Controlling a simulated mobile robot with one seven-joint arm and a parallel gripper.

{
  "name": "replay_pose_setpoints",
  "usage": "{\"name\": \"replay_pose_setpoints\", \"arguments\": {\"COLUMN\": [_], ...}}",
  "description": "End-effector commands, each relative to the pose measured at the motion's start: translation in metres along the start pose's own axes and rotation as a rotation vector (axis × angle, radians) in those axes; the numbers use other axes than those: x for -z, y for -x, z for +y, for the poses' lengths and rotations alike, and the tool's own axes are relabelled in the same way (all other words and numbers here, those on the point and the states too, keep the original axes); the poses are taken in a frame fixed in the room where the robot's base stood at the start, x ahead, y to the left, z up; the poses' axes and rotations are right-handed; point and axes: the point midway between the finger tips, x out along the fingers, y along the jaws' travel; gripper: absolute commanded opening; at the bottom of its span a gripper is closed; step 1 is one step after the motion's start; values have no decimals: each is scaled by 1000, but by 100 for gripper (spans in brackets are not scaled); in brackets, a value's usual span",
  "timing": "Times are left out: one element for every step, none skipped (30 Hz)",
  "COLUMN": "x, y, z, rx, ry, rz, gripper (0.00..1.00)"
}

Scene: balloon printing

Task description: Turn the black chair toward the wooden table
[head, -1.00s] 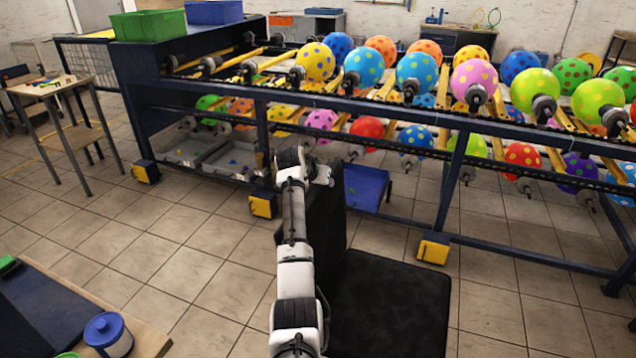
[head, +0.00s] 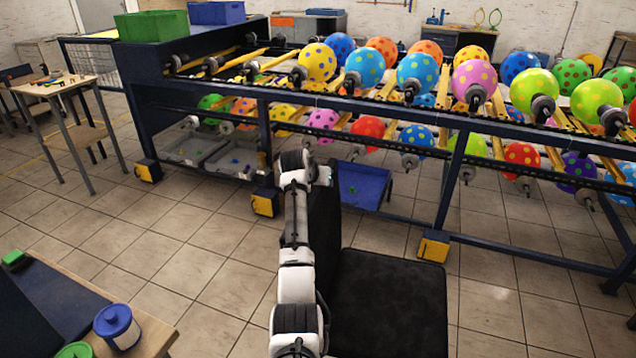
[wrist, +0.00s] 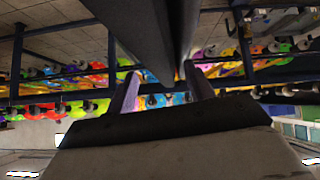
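The black chair (head: 388,300) stands in front of me, with its dark seat low in the head view and its backrest (head: 324,215) upright on the seat's left. My gripper (head: 328,174) is at the top of the backrest, partly hidden by my arm. In the wrist view, the two fingers of my gripper (wrist: 160,80) stand apart, with a dark edge, seemingly the backrest (wrist: 150,35), reaching between them. A gap shows on one side. A small wooden table (head: 66,84) with tools on it stands at the far left. Another wood-topped table (head: 158,338) shows at lower left.
A long blue rack (head: 455,215) of spotted balloons crosses behind the chair, with yellow feet (head: 433,246). A blue bin (head: 362,187) sits under it. A blue-lidded jar (head: 118,328) stands on the near table. Tiled floor between the tables and chair is clear.

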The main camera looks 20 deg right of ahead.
Motion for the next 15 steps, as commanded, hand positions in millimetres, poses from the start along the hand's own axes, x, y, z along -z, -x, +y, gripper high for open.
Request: {"name": "replay_pose_setpoints", "arguments": {"x": [0, 0, 0, 0, 0, 0, -1, -1, -1, -1, -1, -1, -1, -1, -1], "y": [0, 0, 0, 0, 0, 0, 0, 0, 0, -1, 0, 0, 1, 2, 5], "z": [0, 0, 0, 0, 0, 0, 0, 0, 0, 0, 0, 0, 0, 0, 0], "rx": [0, 0, 0, -1, -1, -1, -1, -1, -2, -2, -2, -2, -2, -2, -2], "ry": [0, 1, 1, 1, 1, 1, 1, 1, 1, 1, 2, 1, 1, 1, 1], "rz": [0, 0, 0, -1, -1, -1, -1, -1, -2, -2, -2, -1, -1, -1, -1], "gripper": [60, 64, 69, 69, 69, 69, 69, 69, 69, 69, 69, 69, 69, 69, 69]}}
